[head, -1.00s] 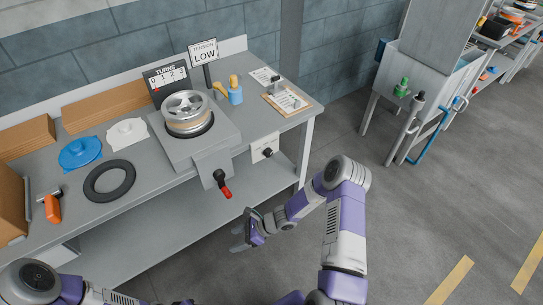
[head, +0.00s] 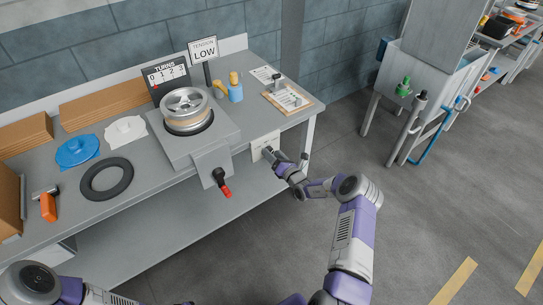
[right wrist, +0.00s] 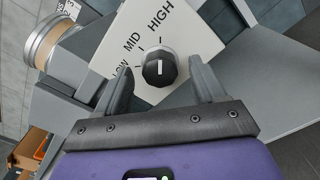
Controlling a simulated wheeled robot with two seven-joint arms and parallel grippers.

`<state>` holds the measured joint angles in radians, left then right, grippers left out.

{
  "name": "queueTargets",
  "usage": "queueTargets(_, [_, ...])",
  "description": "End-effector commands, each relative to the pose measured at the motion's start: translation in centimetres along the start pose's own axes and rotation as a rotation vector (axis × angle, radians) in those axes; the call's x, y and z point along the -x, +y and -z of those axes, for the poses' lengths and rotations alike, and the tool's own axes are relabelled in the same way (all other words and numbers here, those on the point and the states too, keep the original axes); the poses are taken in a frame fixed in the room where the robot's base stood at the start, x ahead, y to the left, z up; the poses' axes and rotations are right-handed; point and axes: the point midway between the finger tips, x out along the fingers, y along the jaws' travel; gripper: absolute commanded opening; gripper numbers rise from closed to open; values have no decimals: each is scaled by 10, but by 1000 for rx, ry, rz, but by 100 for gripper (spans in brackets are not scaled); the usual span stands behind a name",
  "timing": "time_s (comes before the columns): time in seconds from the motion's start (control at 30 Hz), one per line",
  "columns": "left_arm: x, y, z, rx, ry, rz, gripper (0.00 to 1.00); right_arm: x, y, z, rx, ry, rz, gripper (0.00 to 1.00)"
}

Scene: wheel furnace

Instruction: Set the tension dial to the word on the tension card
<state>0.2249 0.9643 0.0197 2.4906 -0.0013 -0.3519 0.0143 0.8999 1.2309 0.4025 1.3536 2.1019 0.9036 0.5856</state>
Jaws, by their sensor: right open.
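The tension card (head: 203,51) stands on a post at the back of the bench and reads LOW. The tension dial (right wrist: 159,69) is a black knob on a white plate (right wrist: 188,38) marked LOW, MID and HIGH. Its white line appears to point toward HIGH. In the head view the plate (head: 260,141) is on the bench front, and my gripper mostly hides the dial. My right gripper (right wrist: 160,76) is open, with one finger on each side of the dial and visible gaps. It also shows in the head view (head: 272,155). My left gripper is out of view.
A red-handled crank (head: 222,183) sticks out from the bench front, left of my right gripper. A wheel (head: 187,105) sits on the grey housing above it.

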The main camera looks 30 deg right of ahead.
Motion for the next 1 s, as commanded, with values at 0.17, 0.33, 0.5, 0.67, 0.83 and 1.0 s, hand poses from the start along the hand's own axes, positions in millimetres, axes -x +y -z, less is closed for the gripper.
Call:
queueTargets(0.17, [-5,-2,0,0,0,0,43,-13,0,0,0,1,0,69])
queueTargets(0.33, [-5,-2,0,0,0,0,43,-15,1,0,0,1,0,69])
queueTargets(0.5, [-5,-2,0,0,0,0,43,-15,1,0,0,1,0,60])
queueTargets(0.67, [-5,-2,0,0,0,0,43,-15,0,0,0,1,0,36])
queueTargets(0.83, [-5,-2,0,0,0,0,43,-15,0,0,0,1,0,14])
queueTargets(1.0, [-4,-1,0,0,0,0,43,-15,1,0,13,2,0,14])
